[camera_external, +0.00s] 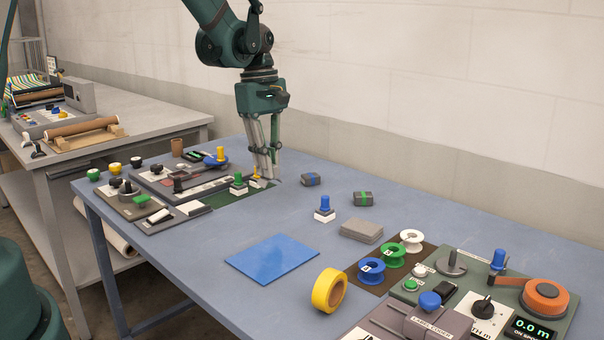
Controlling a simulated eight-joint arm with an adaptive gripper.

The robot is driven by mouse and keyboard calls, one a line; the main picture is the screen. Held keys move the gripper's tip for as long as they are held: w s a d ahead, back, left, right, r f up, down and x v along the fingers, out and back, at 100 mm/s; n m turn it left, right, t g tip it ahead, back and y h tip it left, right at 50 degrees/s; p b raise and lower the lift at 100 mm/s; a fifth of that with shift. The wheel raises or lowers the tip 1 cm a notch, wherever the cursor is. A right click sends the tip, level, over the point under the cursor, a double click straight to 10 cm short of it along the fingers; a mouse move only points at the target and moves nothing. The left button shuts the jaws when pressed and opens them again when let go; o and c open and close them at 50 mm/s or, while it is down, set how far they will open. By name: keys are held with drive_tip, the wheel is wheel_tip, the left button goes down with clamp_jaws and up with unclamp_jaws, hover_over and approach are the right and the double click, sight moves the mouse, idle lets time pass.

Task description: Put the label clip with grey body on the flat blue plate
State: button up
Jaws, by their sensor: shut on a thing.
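My gripper (264,176) points down at the back of the blue table, over the right end of a dark green mat (228,196). It is shut on a small piece with a yellow upright part (256,172), mostly hidden by the fingers; I cannot tell its body colour or whether it touches the mat. Two small grey blocks lie to the right, one with a blue band (311,180) and one with a green band (363,199). I cannot tell which thing is the grey-bodied label clip. The flat blue plate (272,259) lies empty at the front middle.
A green-topped piece (239,184) stands just left of my gripper, a blue-topped one (324,208) to the right. A yellow tape roll (329,290) stands right of the plate. Spools (393,254) and a labelled device (434,322) fill the right. Table left of the plate is clear.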

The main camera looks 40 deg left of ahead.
drive_tip(key=n, duration=0.1)
hover_over(275, 257)
drive_tip(key=shift+a+r, duration=0.1)
drive_tip(key=shift+a, duration=0.25)
drive_tip(key=shift+f, duration=2.95)
drive_tip(key=shift+f, duration=0.1)
drive_tip(key=shift+f, duration=1.95)
drive_tip(key=shift+f, duration=0.15)
